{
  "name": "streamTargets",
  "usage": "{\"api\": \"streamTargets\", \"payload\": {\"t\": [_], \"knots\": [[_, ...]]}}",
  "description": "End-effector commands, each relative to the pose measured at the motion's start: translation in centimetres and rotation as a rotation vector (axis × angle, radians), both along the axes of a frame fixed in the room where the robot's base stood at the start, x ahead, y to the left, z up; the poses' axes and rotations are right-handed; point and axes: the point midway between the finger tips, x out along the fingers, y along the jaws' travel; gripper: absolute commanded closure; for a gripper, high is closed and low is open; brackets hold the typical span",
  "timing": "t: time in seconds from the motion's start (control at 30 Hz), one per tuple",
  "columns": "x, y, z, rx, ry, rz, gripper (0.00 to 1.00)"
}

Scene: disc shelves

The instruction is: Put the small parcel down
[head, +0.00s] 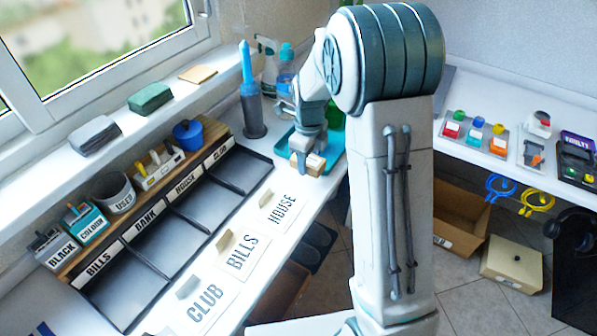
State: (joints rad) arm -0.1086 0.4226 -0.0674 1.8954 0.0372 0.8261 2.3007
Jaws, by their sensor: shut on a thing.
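The small parcel (314,166) is a light brown box with a pale band or label. It is at the far end of the white counter, in front of the teal tray (331,158). My gripper (306,152) points down and is shut on the parcel from above. The arm hides part of the tray and the fingertips are small in view. I cannot tell whether the parcel touches the counter or hangs just above it.
Cards marked HOUSE (281,209), BILLS (241,254) and CLUB (204,303) lie along the counter beside a dark divided tray (215,230).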

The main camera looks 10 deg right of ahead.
Motion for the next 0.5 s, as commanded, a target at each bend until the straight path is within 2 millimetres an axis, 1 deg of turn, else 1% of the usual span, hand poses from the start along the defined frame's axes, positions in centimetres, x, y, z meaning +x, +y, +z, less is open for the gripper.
{"api": "streamTargets", "payload": {"t": [0.03, 0.1, 0.2, 0.27, 0.37, 0.5], "knots": [[0.4, 0.8, -0.5, -0.001, 0.001, 0.003, 0.80], [0.8, 1.5, -1.0, -0.001, -0.001, 0.001, 0.80], [1.1, 2.1, -1.4, 0.000, -0.001, 0.001, 0.80], [1.1, 2.2, -1.7, -0.001, -0.001, 0.000, 0.80], [1.1, 2.1, -2.7, 0.000, 0.001, -0.002, 0.80], [1.0, 2.2, -4.8, 0.000, 0.001, 0.001, 0.80]]}}
